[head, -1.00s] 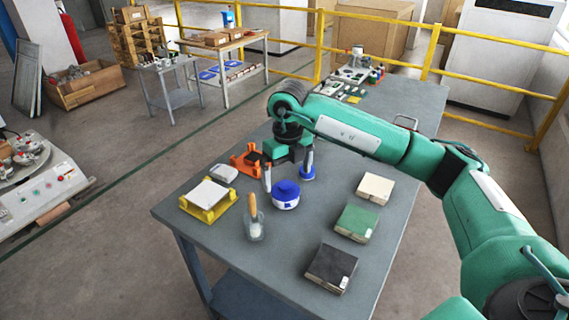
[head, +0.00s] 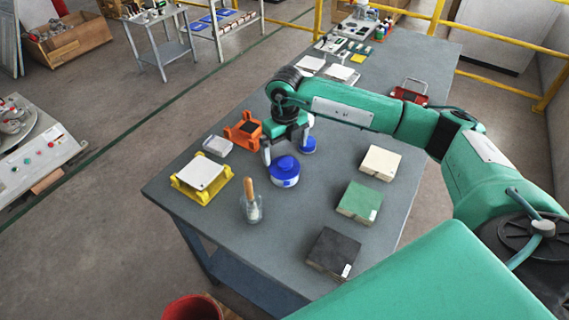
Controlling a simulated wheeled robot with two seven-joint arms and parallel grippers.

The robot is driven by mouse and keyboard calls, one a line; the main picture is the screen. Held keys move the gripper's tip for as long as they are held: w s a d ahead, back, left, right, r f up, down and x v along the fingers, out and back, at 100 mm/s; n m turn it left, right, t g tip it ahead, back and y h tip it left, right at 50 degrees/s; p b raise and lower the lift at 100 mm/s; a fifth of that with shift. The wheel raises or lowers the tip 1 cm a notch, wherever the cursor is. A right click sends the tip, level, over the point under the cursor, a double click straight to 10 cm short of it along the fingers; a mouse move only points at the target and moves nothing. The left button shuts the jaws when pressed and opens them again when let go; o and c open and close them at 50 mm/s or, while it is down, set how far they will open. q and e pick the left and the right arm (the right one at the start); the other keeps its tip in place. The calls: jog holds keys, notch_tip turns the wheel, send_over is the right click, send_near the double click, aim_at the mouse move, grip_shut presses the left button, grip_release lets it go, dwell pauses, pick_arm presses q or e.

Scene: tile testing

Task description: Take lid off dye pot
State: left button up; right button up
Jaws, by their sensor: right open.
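The dye pot (head: 285,180) stands upright on the grey table, a small white pot with a blue band. Its blue lid (head: 284,164) sits on top, with a raised knob. My right gripper (head: 287,145) is open and empty, pointing down just behind the pot. One finger is at the pot's back left; the other is behind it to the right. I cannot tell whether either finger touches the pot. A round blue piece (head: 309,147) lies on the table behind the pot, partly hidden by the right finger. My left gripper is out of view.
An orange holder (head: 241,132), a yellow stand with a white tile (head: 201,173) and a glass with a wooden-handled brush (head: 251,205) stand left of the pot. White (head: 380,162), green (head: 359,202) and black (head: 333,252) tile stacks stand right. The table's front middle is clear.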

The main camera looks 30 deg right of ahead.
aim_at(284, 161)
jog(key=f, duration=0.1)
jog(key=f+p, duration=0.2)
jog(key=f, duration=0.1)
jog(key=shift+s+a+f, duration=0.1)
jog(key=shift+s+a, duration=0.15)
jog(key=shift+s, duration=0.05)
jog(key=shift+f, duration=0.45)
jog(key=c, duration=0.9)
